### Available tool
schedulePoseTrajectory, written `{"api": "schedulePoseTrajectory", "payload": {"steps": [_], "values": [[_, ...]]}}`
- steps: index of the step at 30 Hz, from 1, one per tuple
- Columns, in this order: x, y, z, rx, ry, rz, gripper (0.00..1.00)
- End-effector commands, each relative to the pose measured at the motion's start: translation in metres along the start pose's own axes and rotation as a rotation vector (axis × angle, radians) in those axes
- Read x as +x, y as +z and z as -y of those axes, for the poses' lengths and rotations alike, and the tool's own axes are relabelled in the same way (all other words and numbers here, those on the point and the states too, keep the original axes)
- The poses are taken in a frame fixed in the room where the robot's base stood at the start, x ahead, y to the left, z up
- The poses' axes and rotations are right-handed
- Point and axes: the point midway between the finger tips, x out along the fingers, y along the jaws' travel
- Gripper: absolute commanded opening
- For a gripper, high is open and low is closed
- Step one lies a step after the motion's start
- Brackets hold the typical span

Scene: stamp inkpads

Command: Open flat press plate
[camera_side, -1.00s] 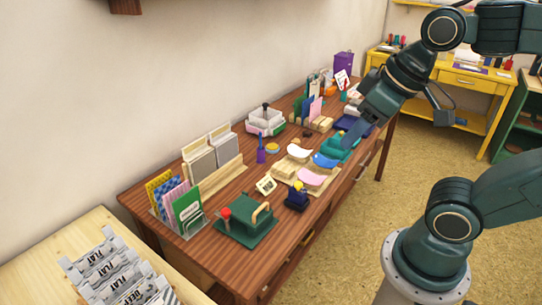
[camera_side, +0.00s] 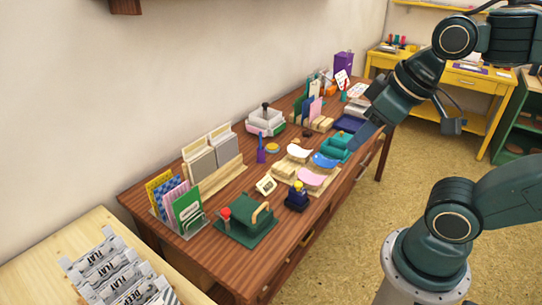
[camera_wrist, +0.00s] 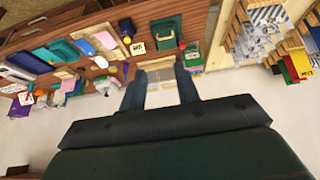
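A green press (camera_side: 247,226) with a tan handle and a red knob stands at the near left end of the brown table. Its green top looks flat and lowered in the side view. It appears small at the top of the wrist view (camera_wrist: 164,33), beyond my fingertips. My gripper (camera_side: 361,138) is high over the table's right part in the side view, well apart from the press. In the wrist view my gripper (camera_wrist: 161,70) has its two fingers spread with nothing between them.
Sorters with cards (camera_side: 182,205) and grey panels (camera_side: 213,156) stand behind the press. A dark blue stamp (camera_side: 297,197) and a wooden tray (camera_side: 281,171) with coloured pads are to its right. FLAT-labelled grey pieces (camera_side: 100,263) lie on a pale table at left.

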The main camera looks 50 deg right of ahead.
Motion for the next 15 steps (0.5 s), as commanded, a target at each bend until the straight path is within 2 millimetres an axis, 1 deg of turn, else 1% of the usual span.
{"api": "schedulePoseTrajectory", "payload": {"steps": [5,8,15], "values": [[0.003,-0.010,0.000,-0.058,-0.002,0.029,0.32],[0.006,-0.020,0.000,-0.120,-0.006,0.059,0.32],[0.021,-0.053,0.001,-0.328,-0.029,0.148,0.32]]}}
